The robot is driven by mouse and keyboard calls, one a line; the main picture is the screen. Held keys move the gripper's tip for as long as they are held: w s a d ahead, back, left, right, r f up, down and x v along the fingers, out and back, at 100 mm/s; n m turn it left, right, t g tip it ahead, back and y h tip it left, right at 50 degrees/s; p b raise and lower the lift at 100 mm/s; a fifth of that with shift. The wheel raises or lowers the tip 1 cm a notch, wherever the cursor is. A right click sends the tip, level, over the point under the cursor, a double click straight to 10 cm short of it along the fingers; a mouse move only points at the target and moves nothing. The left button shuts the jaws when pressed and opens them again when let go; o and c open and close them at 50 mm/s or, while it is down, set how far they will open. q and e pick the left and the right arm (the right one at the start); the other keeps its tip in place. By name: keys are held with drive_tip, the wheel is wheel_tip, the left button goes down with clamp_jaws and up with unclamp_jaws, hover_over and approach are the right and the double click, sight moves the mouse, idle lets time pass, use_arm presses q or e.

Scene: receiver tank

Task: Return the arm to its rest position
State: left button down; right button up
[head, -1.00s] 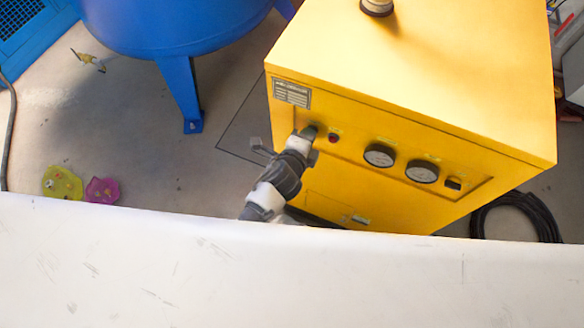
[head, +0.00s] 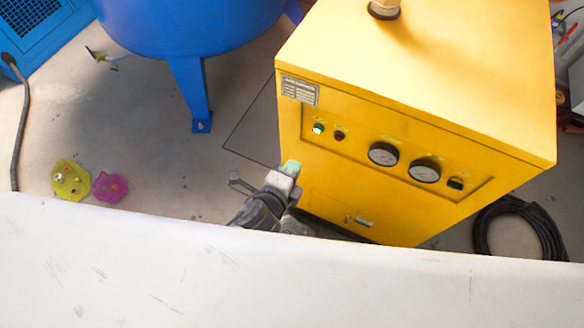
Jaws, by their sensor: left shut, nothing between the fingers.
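My left gripper (head: 290,168) is in the lower middle of the head view, in front of the yellow machine (head: 420,75). It is shut and empty, apart from the front panel. Part of its arm is hidden behind the white surface at the bottom. On the panel, a green button (head: 318,129) looks lit, with a dark red button (head: 339,136) to its right. My right gripper is not in view.
Two round gauges (head: 383,153) sit on the panel. A blue tank (head: 190,25) on legs stands at the upper left. A yellow-green object (head: 71,180) and a magenta one (head: 109,187) lie on the floor. A black coiled hose (head: 520,228) lies at the right.

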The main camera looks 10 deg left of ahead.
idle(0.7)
use_arm(q)
drive_tip(key=s+a+f+n+g+y, duration=0.1)
drive_tip(key=s+a+f+n+g, duration=0.2)
drive_tip(key=f, duration=0.6)
drive_tip(key=s+a+f+n+g+y, duration=0.1)
drive_tip(key=s+a+f+n+g, duration=0.2)
drive_tip(key=f, duration=0.5)
drive_tip(key=s+a+f+n+g+y, duration=0.1)
drive_tip(key=s+a+f+n, duration=0.3)
drive_tip(key=f, duration=0.5)
drive_tip(key=s+a+f+n+g, duration=0.3)
drive_tip(key=s+a+f+n, duration=0.1)
drive_tip(key=s, duration=0.7)
drive_tip(key=s+a+f+n+g+y, duration=0.1)
drive_tip(key=s+a+f+n+g, duration=0.1)
drive_tip(key=s+a+f+n, duration=0.2)
drive_tip(key=s+f+n, duration=0.1)
drive_tip(key=s+f, duration=0.2)
drive_tip(key=s, duration=0.4)
drive_tip(key=shift+s+a+f+g+y, duration=0.3)
drive_tip(key=shift+s+a+g, duration=0.05)
drive_tip(key=shift+a+g, duration=0.05)
